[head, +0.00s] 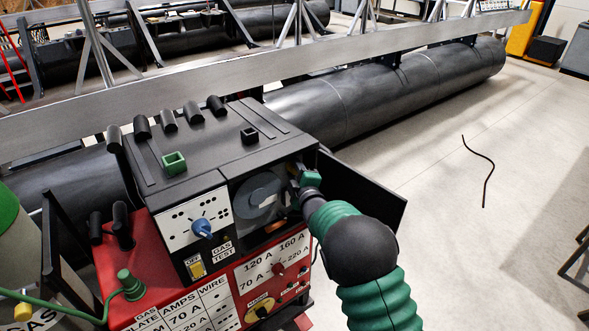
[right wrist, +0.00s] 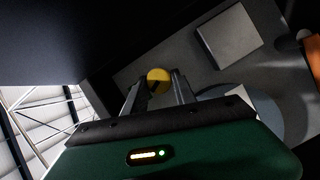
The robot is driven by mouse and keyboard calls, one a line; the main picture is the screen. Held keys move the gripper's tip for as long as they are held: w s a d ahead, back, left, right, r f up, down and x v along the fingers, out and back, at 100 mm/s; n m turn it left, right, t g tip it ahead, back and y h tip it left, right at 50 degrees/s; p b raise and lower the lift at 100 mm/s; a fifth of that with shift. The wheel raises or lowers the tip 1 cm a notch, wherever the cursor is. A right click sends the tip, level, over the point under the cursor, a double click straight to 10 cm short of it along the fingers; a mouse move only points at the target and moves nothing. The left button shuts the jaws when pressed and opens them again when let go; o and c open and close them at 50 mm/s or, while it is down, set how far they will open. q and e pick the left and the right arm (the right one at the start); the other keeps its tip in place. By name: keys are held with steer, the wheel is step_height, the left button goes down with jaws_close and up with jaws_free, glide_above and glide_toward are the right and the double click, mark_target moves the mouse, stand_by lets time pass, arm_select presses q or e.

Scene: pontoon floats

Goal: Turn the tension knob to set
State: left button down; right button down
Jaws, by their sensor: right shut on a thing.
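The tension knob is a small yellow round knob (right wrist: 158,80) inside the open side compartment of the welding machine (head: 215,170). My right gripper (right wrist: 158,88) is shut on it, with one finger on each side of the knob. In the head view my right gripper (head: 308,180) reaches into the compartment's upper right, and the knob is hidden there. Any set mark by the knob cannot be made out. My left gripper is not in view.
A grey wire spool (head: 258,195) sits in the compartment beside my right gripper. The open black door (head: 365,190) stands close to the right of my arm. A blue knob (head: 202,228) and a yellow switch (head: 196,268) are on the front panel. Open floor lies to the right.

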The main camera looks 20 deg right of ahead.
steer(key=m+g+p, duration=0.1)
steer(key=m+y+p, duration=0.1)
steer(key=m, duration=0.1)
steer(key=shift+d+f+m+g, duration=0.15)
steer(key=shift+m+g, duration=0.15)
steer(key=shift+g, duration=0.1)
steer(key=shift+s+f, duration=0.1)
steer(key=shift+f, duration=0.05)
stand_by(0.3)
steer(key=c, duration=1.4)
jaws_free()
steer(key=o, duration=0.4)
steer(key=shift+r, duration=0.2)
steer(key=v, duration=1.6)
steer(key=shift+s+d+b, duration=0.2)
steer(key=shift+s+b, duration=0.1)
steer(key=shift+b, duration=0.1)
